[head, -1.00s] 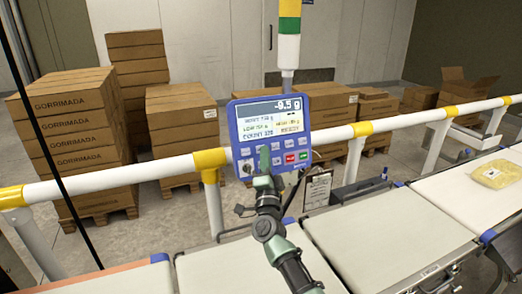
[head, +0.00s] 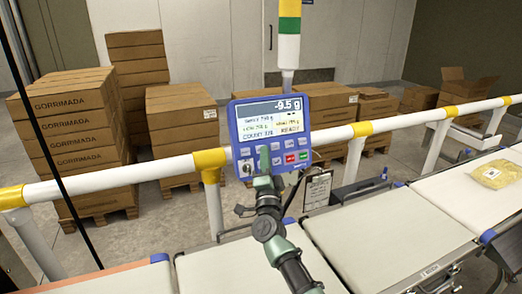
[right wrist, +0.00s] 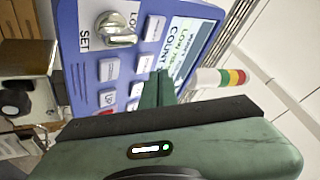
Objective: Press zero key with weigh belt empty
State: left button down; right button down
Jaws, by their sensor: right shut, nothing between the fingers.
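The blue weigher terminal (head: 235,130) stands behind the belts, its screen (head: 272,115) reading -9.5 g. Rows of pale keys (head: 277,146), with a green and a red one, sit below the screen. My right gripper (head: 264,158) is shut and empty, its tips at the key area on the left of the panel, covering part of it. In the right wrist view the closed fingers (right wrist: 157,88) reach the panel beside grey keys (right wrist: 146,63); I cannot tell whether they touch a key. The belt sections (head: 390,238) and (head: 225,268) in front look bare. My left gripper is out of view.
A yellowish bag (head: 497,174) lies on the belt at the far right. A white rail with yellow joints (head: 209,159) runs behind the belts. A clipboard (head: 317,190) hangs below the terminal. Stacked cartons (head: 72,130) stand behind, and a signal tower (head: 289,45) rises above.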

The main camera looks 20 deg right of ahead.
dwell(0.3)
jog(key=shift+w+f+b, duration=0.1)
jog(key=shift+w+b, duration=0.25)
jog(key=shift+w, duration=0.05)
jog(key=shift+w+d+f+b, duration=0.1)
jog(key=shift+w+b, duration=0.25)
jog(key=shift+b, duration=0.05)
dwell(0.6)
jog(key=shift+s+r+p, duration=0.2)
jog(key=shift+s+p, duration=0.6)
